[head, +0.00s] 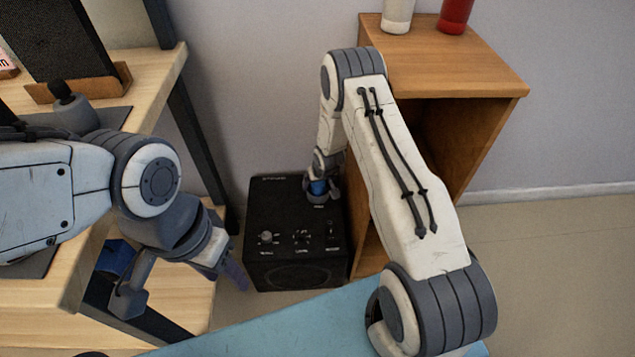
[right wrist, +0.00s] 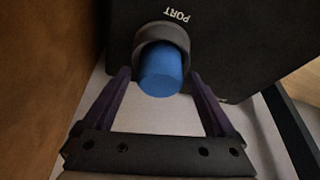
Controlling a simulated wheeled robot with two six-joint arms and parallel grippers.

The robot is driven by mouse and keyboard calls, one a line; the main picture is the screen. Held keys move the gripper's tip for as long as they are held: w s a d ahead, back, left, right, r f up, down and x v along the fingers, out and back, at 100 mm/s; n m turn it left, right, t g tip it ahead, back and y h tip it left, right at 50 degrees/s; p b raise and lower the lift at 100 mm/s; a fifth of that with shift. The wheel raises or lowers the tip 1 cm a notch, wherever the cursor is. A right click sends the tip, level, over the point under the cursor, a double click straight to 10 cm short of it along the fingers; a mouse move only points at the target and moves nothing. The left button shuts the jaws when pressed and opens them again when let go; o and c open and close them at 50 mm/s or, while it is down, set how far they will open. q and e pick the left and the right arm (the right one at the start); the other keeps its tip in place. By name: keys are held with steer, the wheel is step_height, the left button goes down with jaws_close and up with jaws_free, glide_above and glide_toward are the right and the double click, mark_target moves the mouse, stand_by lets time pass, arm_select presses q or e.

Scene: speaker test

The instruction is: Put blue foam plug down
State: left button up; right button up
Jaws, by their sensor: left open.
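The blue foam plug (right wrist: 160,72) sits in the dark round ring marked PORT (right wrist: 163,33) on the black speaker (head: 297,270), with its blue end sticking out. My left gripper (head: 182,284) is open and empty, left of the speaker.
A wooden cabinet (head: 487,80) stands right of the speaker, with a white bottle (head: 397,14) and a red one (head: 455,14) on top. A wooden desk (head: 150,75) with a lower shelf is at left. A blue object (head: 115,257) shows behind my left gripper. Floor is clear at right.

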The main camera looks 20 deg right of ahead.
steer(key=shift+r, duration=0.35)
steer(key=p+v, duration=0.4)
steer(key=v, duration=0.7)
steer(key=s+a+r+n+g, duration=0.1)
steer(key=s+a+r+n, duration=0.1)
steer(key=s+a+r, duration=0.45)
steer(key=s+a+r+n+g, duration=0.1)
steer(key=s+a+r, duration=0.3)
steer(key=a+r, duration=0.55)
steer(key=s+r+n, duration=0.1)
steer(key=s+r, duration=0.2)
steer(key=s, duration=0.4)
steer(key=s+a+r+n+g, duration=0.1)
steer(key=s+r+n, duration=0.1)
steer(key=s+r, duration=0.2)
steer(key=s+a+r+n+g+y, duration=0.1)
steer(key=s+r, duration=0.3)
steer(key=s, duration=0.7)
steer(key=shift+n+p, duration=0.3)
steer(key=shift+s+r, duration=0.1)
